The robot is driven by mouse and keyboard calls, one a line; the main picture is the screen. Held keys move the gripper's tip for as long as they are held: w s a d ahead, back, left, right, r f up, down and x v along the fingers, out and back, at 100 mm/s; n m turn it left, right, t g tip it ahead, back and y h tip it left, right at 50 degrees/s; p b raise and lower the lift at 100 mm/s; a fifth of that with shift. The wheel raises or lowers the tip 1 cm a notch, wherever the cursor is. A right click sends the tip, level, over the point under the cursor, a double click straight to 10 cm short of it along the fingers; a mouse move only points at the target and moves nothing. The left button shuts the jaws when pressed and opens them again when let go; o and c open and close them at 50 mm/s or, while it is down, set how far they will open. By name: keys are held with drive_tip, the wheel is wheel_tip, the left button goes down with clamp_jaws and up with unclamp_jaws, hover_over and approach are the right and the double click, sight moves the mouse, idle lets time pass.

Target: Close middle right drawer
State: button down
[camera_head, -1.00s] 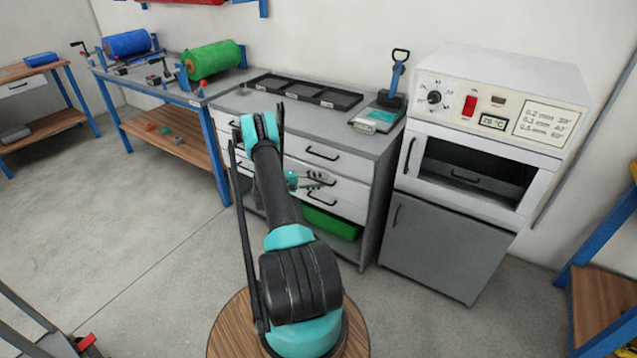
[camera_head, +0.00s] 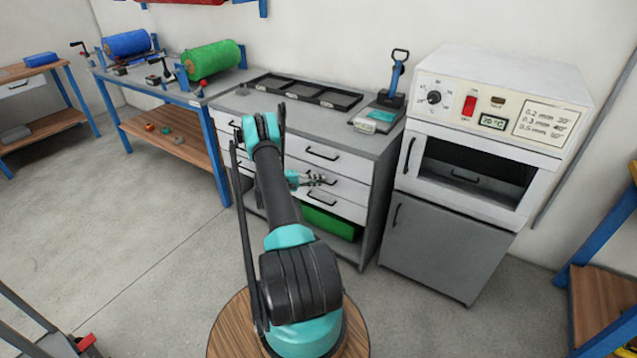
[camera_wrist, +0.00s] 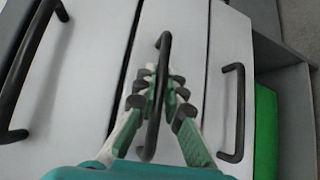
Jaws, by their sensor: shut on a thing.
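The middle right drawer (camera_head: 349,188) is a white front in the grey cabinet's right column, between an upper and a lower drawer. It looks about level with its neighbours in the head view; a small gap cannot be ruled out. It fills the middle of the wrist view (camera_wrist: 187,50). Its black bar handle (camera_wrist: 165,42) stands upright there. My gripper (camera_head: 318,180) is at this handle, and its fingers (camera_wrist: 158,88) are shut around the bar's middle. The fingers hide part of the handle.
The upper right drawer (camera_head: 345,160) and lower right drawer (camera_head: 347,209) look shut. A green bin (camera_head: 330,222) sits below. A grey oven (camera_head: 450,240) stands close on the right. A blue-legged workbench (camera_head: 215,165) is at left. Open floor lies in front.

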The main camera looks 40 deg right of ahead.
drive_tip(key=shift+w+d, duration=0.2)
drive_tip(key=shift+d, duration=0.2)
drive_tip(key=c, duration=1.6)
unclamp_jaws()
drive_tip(key=v, duration=1.1)
drive_tip(key=shift+w+a, duration=0.15)
drive_tip(key=shift+a, duration=0.25)
